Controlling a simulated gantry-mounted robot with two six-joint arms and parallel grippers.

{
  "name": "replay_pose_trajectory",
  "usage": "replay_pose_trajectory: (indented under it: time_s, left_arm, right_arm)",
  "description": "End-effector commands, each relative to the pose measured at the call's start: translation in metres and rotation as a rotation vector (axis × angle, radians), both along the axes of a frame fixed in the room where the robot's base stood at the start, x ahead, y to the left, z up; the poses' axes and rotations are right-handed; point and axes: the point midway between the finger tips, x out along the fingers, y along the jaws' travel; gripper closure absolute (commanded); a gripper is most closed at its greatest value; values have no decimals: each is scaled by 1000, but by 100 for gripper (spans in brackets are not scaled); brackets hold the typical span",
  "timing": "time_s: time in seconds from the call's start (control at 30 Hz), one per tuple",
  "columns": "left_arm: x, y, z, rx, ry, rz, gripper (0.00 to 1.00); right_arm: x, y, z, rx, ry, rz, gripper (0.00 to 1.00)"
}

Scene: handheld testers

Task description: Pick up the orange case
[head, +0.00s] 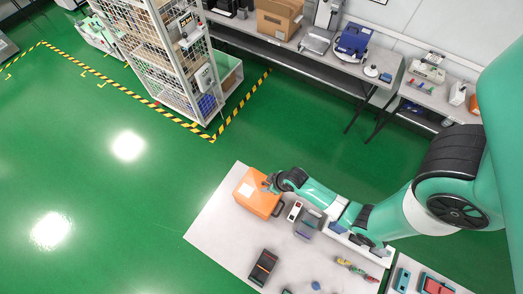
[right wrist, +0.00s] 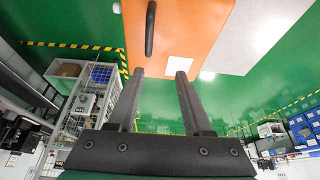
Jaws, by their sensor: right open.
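The orange case (head: 262,199) lies near the top left corner of the grey-white table (head: 212,218). It has a white label and a dark handle on its right side. My right gripper (head: 268,184) is at the case's upper right edge. In the right wrist view the orange case (right wrist: 185,25) fills the top middle, with its black handle (right wrist: 150,28) at the left. The right gripper's two fingers (right wrist: 160,73) are apart, with nothing held between them. I cannot tell whether the fingertips touch the case. My left gripper is not in view.
A red-and-white handheld device (head: 295,211), a grey device (head: 308,224) and a black-and-red tester (head: 263,267) lie right of and below the case. Screwdrivers (head: 356,269) lie further right. A wire cage shelf (head: 170,60) stands at the back.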

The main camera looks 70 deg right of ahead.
Motion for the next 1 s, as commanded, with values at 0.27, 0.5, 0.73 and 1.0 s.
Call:
replay_pose_trajectory:
  time_s: [0.27, 0.5, 0.73, 1.0]
  left_arm:
    - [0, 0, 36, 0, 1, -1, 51]
    - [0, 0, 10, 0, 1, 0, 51]
    - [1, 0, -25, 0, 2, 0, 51]
    - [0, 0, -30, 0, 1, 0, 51]
  right_arm:
    - [-21, -2, 28, 12, 28, -39, 50]
    - [-13, -4, 2, 12, 27, -38, 50]
    - [3, -9, -34, 11, 26, -37, 50]
    - [9, -13, -45, 12, 27, -38, 50]
